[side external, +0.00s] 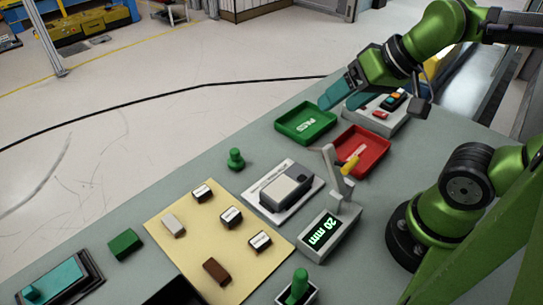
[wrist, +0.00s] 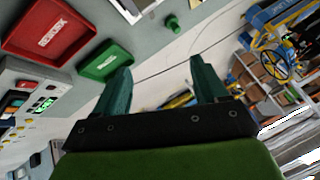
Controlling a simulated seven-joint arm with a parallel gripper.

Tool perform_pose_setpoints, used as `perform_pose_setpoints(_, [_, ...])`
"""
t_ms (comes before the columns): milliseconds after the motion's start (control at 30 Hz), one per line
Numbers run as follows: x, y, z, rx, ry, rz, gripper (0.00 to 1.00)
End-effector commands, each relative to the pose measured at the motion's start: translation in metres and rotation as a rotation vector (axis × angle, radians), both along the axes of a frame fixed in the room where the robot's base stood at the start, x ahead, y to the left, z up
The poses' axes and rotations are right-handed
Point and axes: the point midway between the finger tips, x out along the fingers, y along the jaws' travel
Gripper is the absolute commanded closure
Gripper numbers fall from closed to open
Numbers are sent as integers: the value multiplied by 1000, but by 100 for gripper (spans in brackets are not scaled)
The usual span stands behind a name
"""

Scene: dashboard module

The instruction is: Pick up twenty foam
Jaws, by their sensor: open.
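A tan mat (side external: 190,248) on the bench holds several small blocks. Three are dark with white labelled tops: one at the back (side external: 202,191), one in the middle (side external: 231,216) and one at the right (side external: 259,241). Their labels are too small to read. A pale grey block (side external: 173,225) and a brown block (side external: 216,271) lie there too. I cannot tell which piece is the foam. A gauge (side external: 325,232) shows "20 mm". My gripper (side external: 338,96) is open and empty, high beyond the trays and far from the mat; its teal fingers (wrist: 162,70) are spread in the wrist view.
A green tray (side external: 307,122), a red tray (side external: 360,150) and a button box (side external: 380,112) stand at the back. A grey device (side external: 285,188) on a white plate, a green knob (side external: 235,158) and a green block (side external: 125,244) stand around the mat. A teal-topped box (side external: 60,282) is at front left.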

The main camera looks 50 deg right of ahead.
Motion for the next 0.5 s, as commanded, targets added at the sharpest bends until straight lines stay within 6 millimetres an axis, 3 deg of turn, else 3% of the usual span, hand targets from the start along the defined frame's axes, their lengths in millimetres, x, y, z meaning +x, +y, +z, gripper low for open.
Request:
perform_pose_setpoints(167, [23,22,-13,-10,112,88,28])
perform_pose_setpoints(367, [80,64,-16,-53,260,207,28])
perform_pose_setpoints(500, [121,100,-28,-101,361,269,28])
